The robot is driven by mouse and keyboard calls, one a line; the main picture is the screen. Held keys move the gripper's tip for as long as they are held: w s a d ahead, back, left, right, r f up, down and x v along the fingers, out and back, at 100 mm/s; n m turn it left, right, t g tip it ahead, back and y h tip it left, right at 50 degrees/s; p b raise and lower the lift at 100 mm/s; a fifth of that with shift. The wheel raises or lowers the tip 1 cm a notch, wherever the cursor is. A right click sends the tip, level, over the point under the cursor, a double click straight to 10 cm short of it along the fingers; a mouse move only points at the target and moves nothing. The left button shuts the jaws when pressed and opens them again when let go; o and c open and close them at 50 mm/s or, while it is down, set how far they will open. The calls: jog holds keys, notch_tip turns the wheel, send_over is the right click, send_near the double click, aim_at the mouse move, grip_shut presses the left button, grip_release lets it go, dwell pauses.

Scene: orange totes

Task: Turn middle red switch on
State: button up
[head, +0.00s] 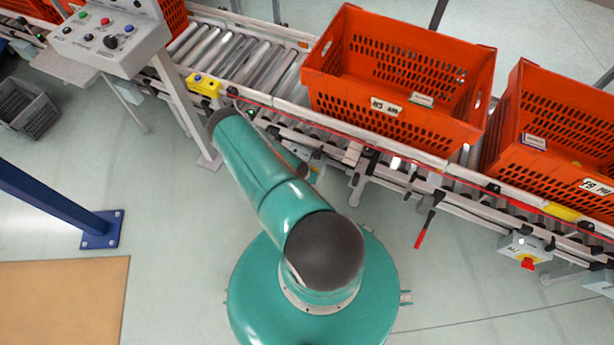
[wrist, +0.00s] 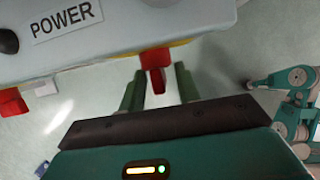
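In the wrist view a grey box (wrist: 120,30) labelled POWER fills the upper left. A red switch (wrist: 154,62) sticks out from its lower edge near the middle of the view. A second red switch (wrist: 12,103) shows at the left edge. My gripper (wrist: 159,78) has its two green fingers apart, one to each side of the nearer red switch. I cannot tell whether either finger touches it. In the head view my gripper is not clearly visible; my green arm reaches towards the conveyor.
Orange totes (head: 398,108) stand on the roller conveyor (head: 235,55). A control panel (head: 112,38) with several buttons is at the upper left. A blue post (head: 60,208) stands at left.

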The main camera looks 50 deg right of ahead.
jog(key=shift+c, duration=0.4)
grip_shut()
jog(key=shift+d, duration=0.1)
